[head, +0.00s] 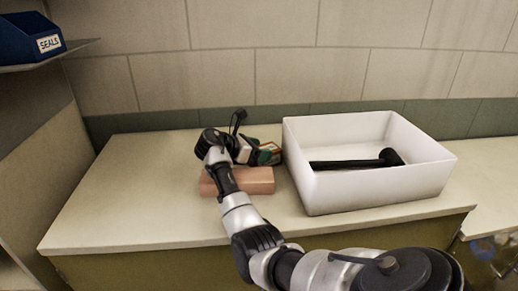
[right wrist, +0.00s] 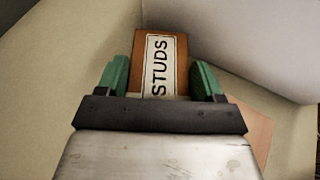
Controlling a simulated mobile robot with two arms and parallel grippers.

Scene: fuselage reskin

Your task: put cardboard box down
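The cardboard box (right wrist: 140,50) is orange-brown with a white STUDS label and sits between the green fingers of my right gripper (right wrist: 160,82) in the right wrist view. In the head view my right gripper (head: 266,156) is over the counter, just left of the white bin, and hides most of the box. I cannot tell whether the box touches the counter. My left gripper is not in view.
A salmon-coloured block (head: 255,182) lies on the counter (head: 130,205) under my right arm. A white open bin (head: 345,190) holding a black tool (head: 350,164) stands to the right. A blue SEALS bin (head: 20,40) is on a shelf upper left. The counter's left part is clear.

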